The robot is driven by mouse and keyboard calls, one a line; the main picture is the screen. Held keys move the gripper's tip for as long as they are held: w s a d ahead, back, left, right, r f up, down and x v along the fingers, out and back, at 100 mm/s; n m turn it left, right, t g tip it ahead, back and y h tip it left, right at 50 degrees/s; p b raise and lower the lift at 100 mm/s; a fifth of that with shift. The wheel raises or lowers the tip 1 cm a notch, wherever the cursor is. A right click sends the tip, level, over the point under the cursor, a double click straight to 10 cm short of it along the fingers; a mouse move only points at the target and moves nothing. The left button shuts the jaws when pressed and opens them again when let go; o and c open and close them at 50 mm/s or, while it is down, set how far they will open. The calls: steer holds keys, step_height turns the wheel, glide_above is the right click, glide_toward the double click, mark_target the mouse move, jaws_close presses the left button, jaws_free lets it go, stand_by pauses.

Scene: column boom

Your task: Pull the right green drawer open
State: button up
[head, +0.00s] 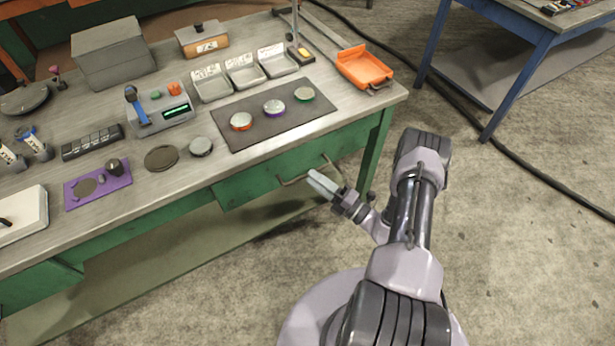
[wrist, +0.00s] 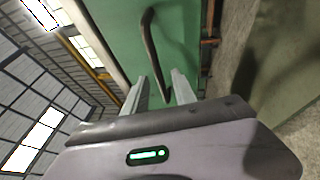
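The right green drawer (head: 250,186) is in the bench front, below the tabletop, and looks shut. Its bar handle (head: 291,182) sticks out from the drawer face. In the wrist view the green drawer front (wrist: 185,30) fills the upper middle, with the dark handle (wrist: 151,45) running down it towards my fingers. My gripper (head: 316,180) is at the right part of the handle in the head view. In the wrist view my gripper (wrist: 160,80) is open, fingers apart, with the handle's near end showing between them. I cannot tell whether either finger touches it.
The bench top (head: 225,165) above holds a dark mat (head: 262,135) with several round tins, small trays and an orange tray (head: 364,68). A green bench leg (head: 375,155) stands just right of the drawer. The floor (head: 530,240) to the right is mostly clear, with a black cable.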

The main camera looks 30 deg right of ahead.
steer(key=shift+x, duration=1.65)
jaws_close()
